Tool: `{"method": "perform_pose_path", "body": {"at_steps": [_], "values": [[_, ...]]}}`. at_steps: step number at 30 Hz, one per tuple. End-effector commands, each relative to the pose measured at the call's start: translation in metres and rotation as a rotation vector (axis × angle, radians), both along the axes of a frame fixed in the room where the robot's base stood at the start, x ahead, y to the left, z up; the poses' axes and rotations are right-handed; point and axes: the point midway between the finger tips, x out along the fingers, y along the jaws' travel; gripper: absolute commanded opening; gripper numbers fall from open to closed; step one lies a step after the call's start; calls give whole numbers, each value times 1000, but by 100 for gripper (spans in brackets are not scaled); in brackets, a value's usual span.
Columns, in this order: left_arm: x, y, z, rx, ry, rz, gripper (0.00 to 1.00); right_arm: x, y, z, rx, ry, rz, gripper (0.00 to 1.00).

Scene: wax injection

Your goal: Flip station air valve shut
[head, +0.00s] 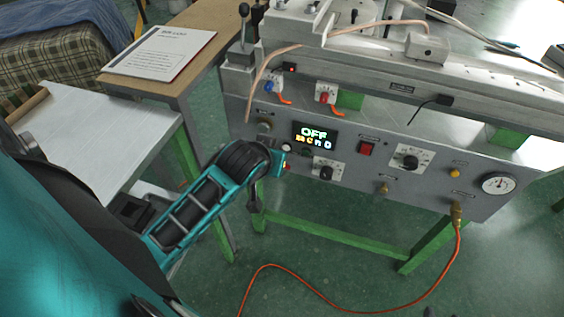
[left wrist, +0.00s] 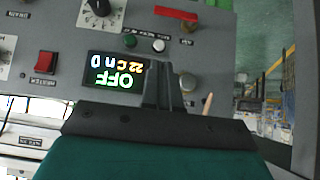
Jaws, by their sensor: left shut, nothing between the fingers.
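A red lever handle (left wrist: 175,13) with a brass-coloured stem lies flat on the grey control panel (head: 400,185) in the left wrist view; it looks like the air valve, but its label is too small to read. In the head view my left forearm and wrist mostly hide that spot. My left gripper (left wrist: 164,65) is shut and empty. Its fingertips are in front of the panel beside the lit display (left wrist: 117,72), apart from the red lever. In the head view the left gripper (head: 283,163) is at the panel's lower left. My right gripper is not in view.
The panel also has a red switch (head: 366,149), black knobs (head: 410,162), a gauge (head: 497,183) and a brass fitting (head: 456,212) with an orange hose (head: 380,310). A green button (left wrist: 129,41) and a white button (left wrist: 158,46) are close to the fingertips.

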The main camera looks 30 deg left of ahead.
Motion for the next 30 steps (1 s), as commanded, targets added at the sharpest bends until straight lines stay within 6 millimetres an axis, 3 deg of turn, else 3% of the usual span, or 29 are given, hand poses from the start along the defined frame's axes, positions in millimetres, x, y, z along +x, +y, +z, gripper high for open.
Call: {"method": "perform_pose_path", "body": {"at_steps": [16,22,30], "values": [[68,18,-72,1,0,0,0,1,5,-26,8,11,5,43],[64,17,-100,1,1,-1,0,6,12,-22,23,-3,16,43],[64,16,-107,0,-1,-1,0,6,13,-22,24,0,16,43]]}}
